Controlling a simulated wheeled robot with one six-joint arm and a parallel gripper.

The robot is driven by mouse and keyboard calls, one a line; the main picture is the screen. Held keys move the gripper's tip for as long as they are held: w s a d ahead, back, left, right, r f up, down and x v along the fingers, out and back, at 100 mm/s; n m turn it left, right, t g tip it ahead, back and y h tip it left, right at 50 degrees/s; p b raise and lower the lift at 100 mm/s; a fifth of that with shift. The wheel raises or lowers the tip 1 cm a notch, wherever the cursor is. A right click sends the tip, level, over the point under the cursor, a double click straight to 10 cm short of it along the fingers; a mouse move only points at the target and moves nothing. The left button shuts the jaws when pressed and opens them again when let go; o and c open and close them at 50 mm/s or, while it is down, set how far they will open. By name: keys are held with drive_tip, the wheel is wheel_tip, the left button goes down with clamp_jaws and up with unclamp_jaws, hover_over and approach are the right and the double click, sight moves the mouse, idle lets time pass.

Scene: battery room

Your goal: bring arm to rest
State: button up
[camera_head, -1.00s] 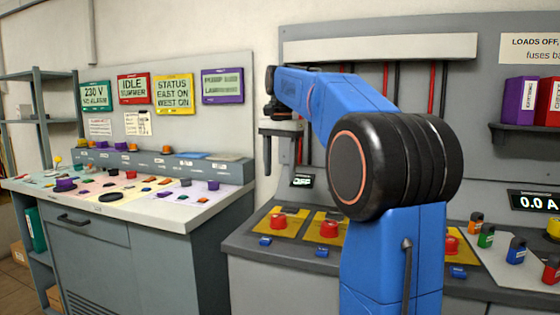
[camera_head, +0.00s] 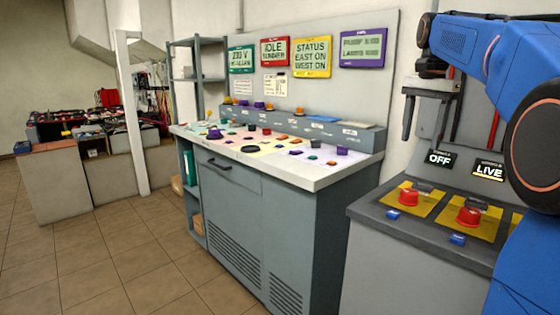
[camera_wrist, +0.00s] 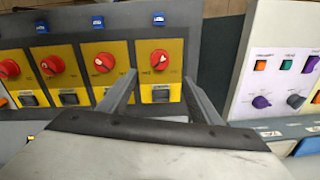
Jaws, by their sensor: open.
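My blue arm stands at the right of the head view, bent, with its gripper (camera_head: 432,108) at the end pointing down above the grey bench with red knobs. In the wrist view my gripper (camera_wrist: 160,95) is open, its two grey fingers apart with nothing between them. Beyond the fingers is a yellow panel with a red knob (camera_wrist: 159,60). Whether the fingertips touch anything cannot be told, but they look clear of the panel.
A grey console (camera_head: 300,176) with coloured buttons stands at centre. The fuse bench (camera_head: 375,207) with red knobs on yellow plates (camera_head: 412,200) lies under my arm. Signs read OFF (camera_head: 439,158) and LIVE (camera_head: 488,172). Tiled floor (camera_head: 120,260) is free at the left.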

drive_tip(key=s+a+f+n+t, duration=0.1)
drive_tip(key=s+a+f+n, duration=0.2)
drive_tip(key=s+a+f, duration=0.4)
drive_tip(key=s+a+f+n+t, duration=0.1)
drive_tip(key=s+a+f+n, duration=0.2)
drive_tip(key=s+f, duration=0.4)
drive_tip(key=s+a+f+n+t, duration=0.1)
drive_tip(key=s+a+f+n, duration=0.1)
drive_tip(key=s+f, duration=0.5)
drive_tip(key=s+a+f+n+t, duration=0.1)
drive_tip(key=s+a+f+n, duration=0.2)
drive_tip(key=s+f, duration=0.5)
wheel_tip(320, 180, down, 2)
drive_tip(key=shift+a+f+n, duration=0.15)
drive_tip(key=shift+f+n, duration=0.05)
drive_tip(key=shift+n, duration=0.5)
drive_tip(key=shift+c, duration=0.6)
